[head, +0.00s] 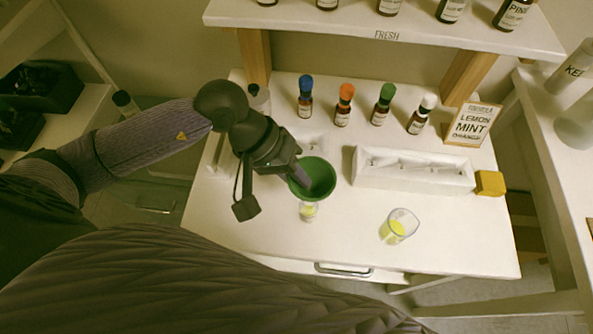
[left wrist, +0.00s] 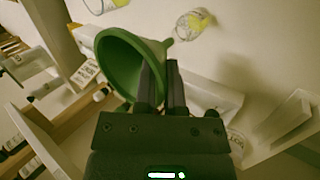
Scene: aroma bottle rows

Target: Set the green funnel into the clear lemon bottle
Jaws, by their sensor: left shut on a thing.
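My left gripper (head: 298,174) is shut on the green funnel (head: 314,178), holding it by its side with the wide mouth up. The funnel also shows large in the left wrist view (left wrist: 118,66), beside the fingers (left wrist: 162,86). The clear lemon bottle (head: 308,212), with a little yellow liquid, stands on the table just below the funnel in the head view. The funnel hides the bottle's top, so I cannot tell whether the spout is in the neck or above it. My right gripper is not in view.
A glass beaker (head: 399,226) with yellow liquid stands right of the bottle. The table front (head: 350,245) is clear.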

